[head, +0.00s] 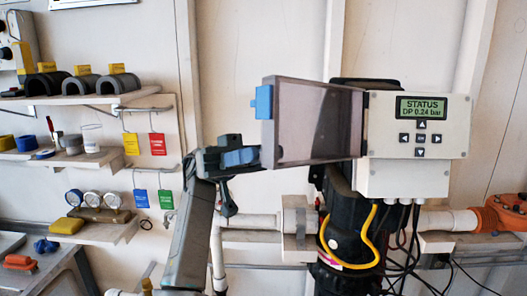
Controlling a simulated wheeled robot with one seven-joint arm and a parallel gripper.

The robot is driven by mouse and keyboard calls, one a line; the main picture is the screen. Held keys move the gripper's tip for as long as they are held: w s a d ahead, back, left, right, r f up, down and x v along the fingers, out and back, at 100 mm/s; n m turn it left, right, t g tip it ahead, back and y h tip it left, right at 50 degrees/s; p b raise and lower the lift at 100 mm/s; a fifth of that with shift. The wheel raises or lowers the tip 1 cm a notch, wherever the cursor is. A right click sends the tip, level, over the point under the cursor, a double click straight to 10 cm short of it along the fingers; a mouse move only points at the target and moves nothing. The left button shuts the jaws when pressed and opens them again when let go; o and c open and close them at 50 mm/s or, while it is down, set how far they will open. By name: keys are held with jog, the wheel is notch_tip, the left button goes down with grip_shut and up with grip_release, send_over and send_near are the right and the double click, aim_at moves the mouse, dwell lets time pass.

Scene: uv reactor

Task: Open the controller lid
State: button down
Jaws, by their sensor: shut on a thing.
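The controller (417,126) is a pale box on the wall with a green display reading "STATUS DP 0.24 bar" and several arrow buttons. Its smoky transparent lid (314,122) is swung out to the left, so the display and buttons are uncovered. A blue latch (262,101) sits on the lid's outer edge. My gripper (243,157) is at the lid's lower outer edge, shut on it. A blue piece shows between the dark fingers; I cannot tell whether it is part of the lid or of the gripper.
Black housing and a yellow hose (372,240) are below the controller, with white pipes (250,222) either side. Shelves (95,98) with tools, gauges and coloured tags are at left. An orange fitting (505,213) is at right.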

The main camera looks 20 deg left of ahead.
jog(key=shift+f, duration=0.15)
jog(key=c, duration=1.1)
grip_release()
jog(key=shift+w, duration=0.1)
jog(key=w+d+r, duration=0.1)
jog(key=d+r, duration=0.2)
jog(key=w+d+r+b, duration=0.1)
jog(key=d+r, duration=0.3)
jog(key=d+r+b, duration=0.1)
jog(key=d+r, duration=0.3)
jog(key=shift+w+d, duration=0.2)
jog(key=shift+w, duration=0.2)
